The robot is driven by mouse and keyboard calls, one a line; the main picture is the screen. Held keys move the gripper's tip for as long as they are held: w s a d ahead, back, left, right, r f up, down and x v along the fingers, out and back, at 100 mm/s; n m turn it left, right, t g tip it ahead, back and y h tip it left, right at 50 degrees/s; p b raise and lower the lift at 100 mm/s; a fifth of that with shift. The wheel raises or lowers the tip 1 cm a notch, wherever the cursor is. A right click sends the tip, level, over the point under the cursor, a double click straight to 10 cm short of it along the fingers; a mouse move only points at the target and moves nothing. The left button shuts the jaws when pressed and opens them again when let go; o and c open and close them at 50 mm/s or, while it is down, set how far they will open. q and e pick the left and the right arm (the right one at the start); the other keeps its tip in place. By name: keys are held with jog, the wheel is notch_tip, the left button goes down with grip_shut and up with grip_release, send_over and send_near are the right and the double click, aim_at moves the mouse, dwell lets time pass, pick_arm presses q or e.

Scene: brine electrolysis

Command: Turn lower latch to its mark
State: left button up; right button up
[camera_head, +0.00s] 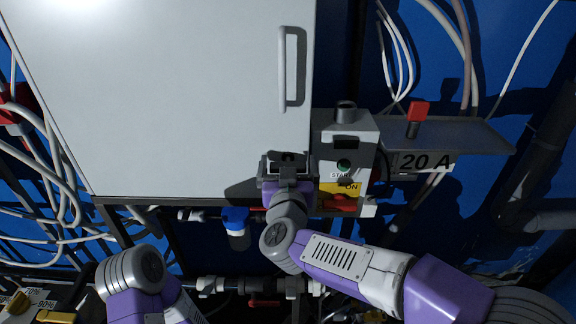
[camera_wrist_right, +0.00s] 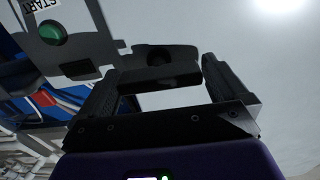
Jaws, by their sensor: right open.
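My right gripper (camera_head: 287,162) is at the lower right corner of the white cabinet door (camera_head: 170,90), below the long door handle (camera_head: 292,70). In the right wrist view its two dark fingers stand apart, open. A dark latch (camera_wrist_right: 158,74) on the pale door shows between them, with a rounded dark part (camera_wrist_right: 150,55) behind its bar. I cannot tell whether the fingers touch the latch. In the head view my gripper mostly hides the latch, and I cannot make out its mark. My left arm shows at the lower left, its gripper out of view.
Right of the gripper is a grey control box with a green START button (camera_head: 344,166) and a yellow ON label (camera_head: 345,188). A shelf (camera_head: 450,135) with a red-topped knob (camera_head: 418,111) and 20 A label lies further right. Pipes and a blue fitting (camera_head: 236,217) are below.

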jog(key=shift+c, duration=0.2)
jog(key=c, duration=0.7)
jog(key=shift+c, duration=0.2)
jog(key=shift+m, duration=0.3)
jog(key=m+b, duration=0.1)
jog(key=m, duration=0.2)
jog(key=shift+d+f, duration=0.1)
jog(key=shift+d, duration=0.05)
jog(key=m+b, duration=0.2)
jog(key=m, duration=0.3)
jog(key=shift+d, duration=0.1)
jog(key=m+b, duration=0.1)
jog(key=m, duration=0.1)
jog(key=m+b, duration=0.2)
jog(key=shift+f+m, duration=0.2)
jog(key=shift+m, duration=0.1)
jog(key=m+b, duration=0.2)
jog(key=m, duration=0.2)
jog(key=shift+m+b, duration=0.3)
